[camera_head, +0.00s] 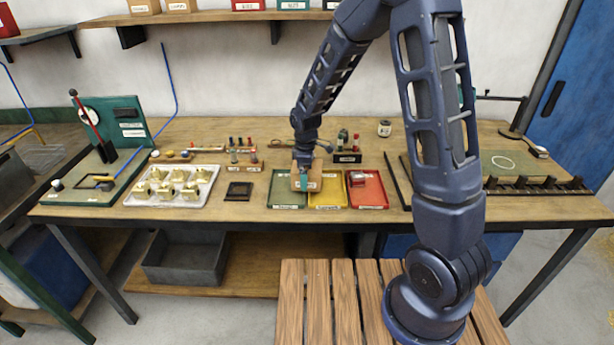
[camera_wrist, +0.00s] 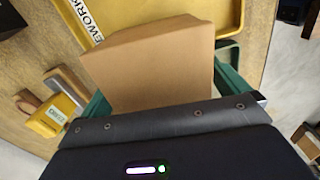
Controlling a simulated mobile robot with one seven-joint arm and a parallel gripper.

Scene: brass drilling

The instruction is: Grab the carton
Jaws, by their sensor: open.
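The carton (camera_head: 313,181) is a plain brown box at the front middle of the workbench, over the border of the green and yellow trays. In the wrist view the carton (camera_wrist: 150,62) fills the space in front of my palm. My gripper (camera_head: 303,178) points down at the carton, with a teal finger in front of it. In the wrist view my gripper (camera_wrist: 165,85) is open, with green finger parts showing on either side of the carton. Whether the fingers touch it cannot be told. The carton's underside is hidden.
The green tray (camera_head: 285,202), yellow rework tray (camera_head: 328,202) and red tray (camera_head: 381,190) lie side by side. A white tray (camera_head: 130,199) of brass parts and a dark square pad (camera_head: 239,191) are to the left. A small labelled rack (camera_head: 347,158) stands behind.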

